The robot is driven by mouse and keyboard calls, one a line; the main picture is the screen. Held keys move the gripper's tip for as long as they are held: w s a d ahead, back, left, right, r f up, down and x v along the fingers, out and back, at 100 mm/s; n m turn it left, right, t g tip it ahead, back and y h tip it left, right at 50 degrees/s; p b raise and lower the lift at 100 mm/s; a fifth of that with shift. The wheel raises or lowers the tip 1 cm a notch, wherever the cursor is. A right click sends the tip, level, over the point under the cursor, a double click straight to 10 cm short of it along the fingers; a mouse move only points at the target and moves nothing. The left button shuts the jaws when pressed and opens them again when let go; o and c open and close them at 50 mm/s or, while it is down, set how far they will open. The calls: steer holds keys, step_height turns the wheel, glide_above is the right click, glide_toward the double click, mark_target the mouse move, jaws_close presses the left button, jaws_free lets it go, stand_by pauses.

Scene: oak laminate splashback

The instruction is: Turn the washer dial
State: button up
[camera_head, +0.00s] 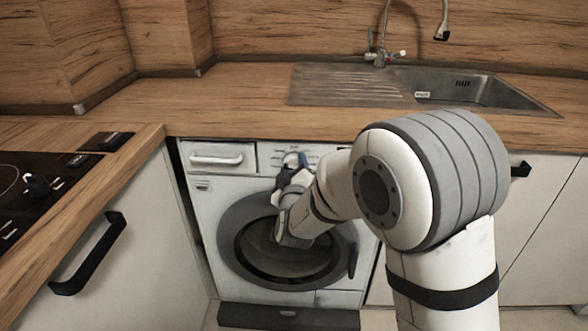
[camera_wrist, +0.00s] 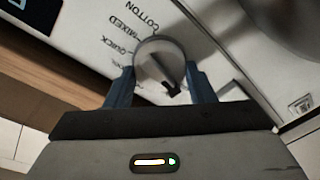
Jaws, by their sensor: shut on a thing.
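The washer (camera_head: 205,187) is white and stands under the wooden counter, with a round dark door in its front. Its dial (camera_wrist: 158,62) is a round pale knob with a dark mark, seen in the wrist view on the white panel. Printed words such as COTTON, MIXED and QUICK stand around it. My gripper (camera_wrist: 156,82) has its two blue fingers on either side of the dial and is shut on it. In the head view my gripper (camera_head: 292,165) is at the washer's top panel, and my arm covers part of the door and panel.
A drawer (camera_head: 217,158) is at the washer's upper left. The wooden counter (camera_head: 225,100) runs above, with a steel sink (camera_head: 450,88) at the right. A dark hob (camera_head: 45,185) and a cabinet with a black handle (camera_head: 90,255) are at the left.

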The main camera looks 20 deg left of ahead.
steer(key=shift+f+b, duration=0.1)
steer(key=shift+b, duration=0.2)
steer(key=m+b, duration=0.3)
steer(key=shift+f, duration=0.2)
steer(key=m+b, duration=0.5)
steer(key=b, duration=0.1)
steer(key=shift+d+m+t, duration=0.1)
steer(key=shift+m+t, duration=0.2)
steer(key=shift+t, duration=0.1)
steer(key=m+b, duration=0.3)
steer(key=shift+m+h+b, duration=0.3)
steer(key=shift+m+b, duration=0.05)
steer(key=shift+m, duration=0.05)
steer(key=shift+d+r+m+t+b, duration=0.15)
steer(key=shift+m+b, duration=0.35)
steer(key=shift+m, duration=0.55)
steer(key=shift+a+m+t+b, duration=0.15)
steer(key=shift+m+b, duration=0.35)
steer(key=shift+m, duration=0.55)
steer(key=shift+d+h, duration=0.1)
steer(key=shift+h, duration=0.2)
steer(key=o, duration=1)
